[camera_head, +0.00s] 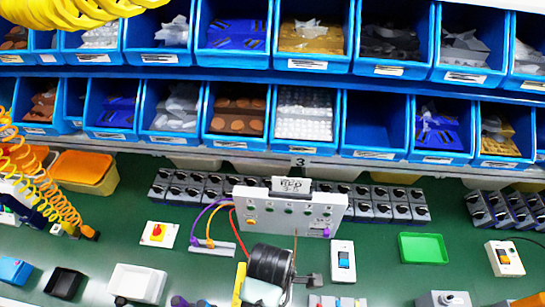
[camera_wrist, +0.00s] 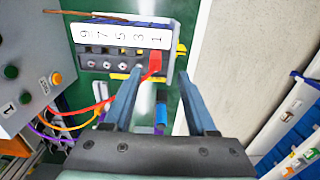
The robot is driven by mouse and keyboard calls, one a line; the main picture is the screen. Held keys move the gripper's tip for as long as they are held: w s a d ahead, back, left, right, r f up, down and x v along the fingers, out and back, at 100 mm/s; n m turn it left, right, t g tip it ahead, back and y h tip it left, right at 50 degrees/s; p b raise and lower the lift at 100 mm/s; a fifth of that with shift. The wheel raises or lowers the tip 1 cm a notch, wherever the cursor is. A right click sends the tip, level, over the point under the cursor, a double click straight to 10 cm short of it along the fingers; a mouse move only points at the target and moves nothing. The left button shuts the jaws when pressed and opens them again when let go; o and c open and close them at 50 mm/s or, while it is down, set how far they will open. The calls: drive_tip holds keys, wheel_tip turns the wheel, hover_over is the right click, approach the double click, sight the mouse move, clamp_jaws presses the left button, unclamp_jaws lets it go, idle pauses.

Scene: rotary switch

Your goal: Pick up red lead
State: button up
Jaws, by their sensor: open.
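The red lead (camera_wrist: 90,108) runs from near the grey panel box (camera_wrist: 30,75) and passes behind my gripper's left finger. A red plug end (camera_wrist: 153,65) shows at the terminal block (camera_wrist: 125,40), beside the number 1. My gripper (camera_wrist: 160,72) is open, with the red plug end between the fingertips in the picture. I cannot tell whether either finger touches it. In the head view the red lead (camera_head: 233,222) hangs at the left of the panel box (camera_head: 290,213), and my gripper (camera_head: 312,281) is in front of the box.
Orange and purple leads (camera_wrist: 55,128) lie near the red one. Blue bins (camera_head: 375,125) line the back.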

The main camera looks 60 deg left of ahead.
drive_tip(key=shift+w+a+f+p, duration=0.15)
drive_tip(key=shift+f+p, duration=0.2)
drive_tip(key=shift+f, duration=1)
drive_tip(key=shift+w+a+f+p, duration=0.1)
drive_tip(key=shift+f+p, duration=0.25)
drive_tip(key=shift+f, duration=1)
clamp_jaws()
